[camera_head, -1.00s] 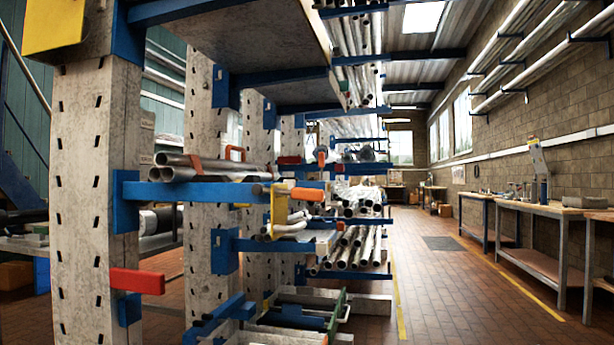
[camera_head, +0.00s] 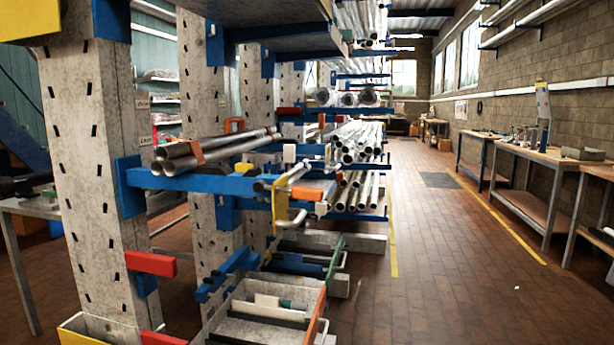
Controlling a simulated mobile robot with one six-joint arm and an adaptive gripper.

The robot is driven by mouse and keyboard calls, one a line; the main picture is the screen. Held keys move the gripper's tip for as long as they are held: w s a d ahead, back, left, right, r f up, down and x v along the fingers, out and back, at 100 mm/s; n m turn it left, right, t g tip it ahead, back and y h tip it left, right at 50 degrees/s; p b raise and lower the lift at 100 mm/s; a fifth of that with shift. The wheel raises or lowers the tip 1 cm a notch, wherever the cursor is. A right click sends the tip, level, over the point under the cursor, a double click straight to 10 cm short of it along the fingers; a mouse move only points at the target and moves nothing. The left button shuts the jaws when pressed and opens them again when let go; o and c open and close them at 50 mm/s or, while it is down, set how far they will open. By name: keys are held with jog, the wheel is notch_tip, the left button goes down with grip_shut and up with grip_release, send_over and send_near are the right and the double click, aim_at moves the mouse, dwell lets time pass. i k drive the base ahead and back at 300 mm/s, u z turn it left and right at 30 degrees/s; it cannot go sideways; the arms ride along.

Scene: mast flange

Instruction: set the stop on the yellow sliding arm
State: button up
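A blue cantilever arm (camera_head: 215,180) reaches right from the near perforated column (camera_head: 90,170). A yellow bracket (camera_head: 281,205) stands upright at its outer end, with an orange-red block (camera_head: 310,191) just right of it. I cannot tell whether this bracket belongs to the yellow sliding arm, or which part is the stop. Another yellow piece (camera_head: 28,20) is cut off at the top left, and a yellow-edged part (camera_head: 85,335) at the bottom left. A red block (camera_head: 150,263) sits on the near column. My gripper is not in view.
An open bin (camera_head: 262,312) stands low at the rack's front. More pipes (camera_head: 357,143) fill the arms behind. The tiled aisle (camera_head: 430,260) is clear up to the workbenches (camera_head: 525,165) on the right.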

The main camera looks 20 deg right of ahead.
aim_at(308, 194)
jog(key=u, duration=0.95)
jog(key=k, duration=0.8)
jog(key=z, duration=0.75)
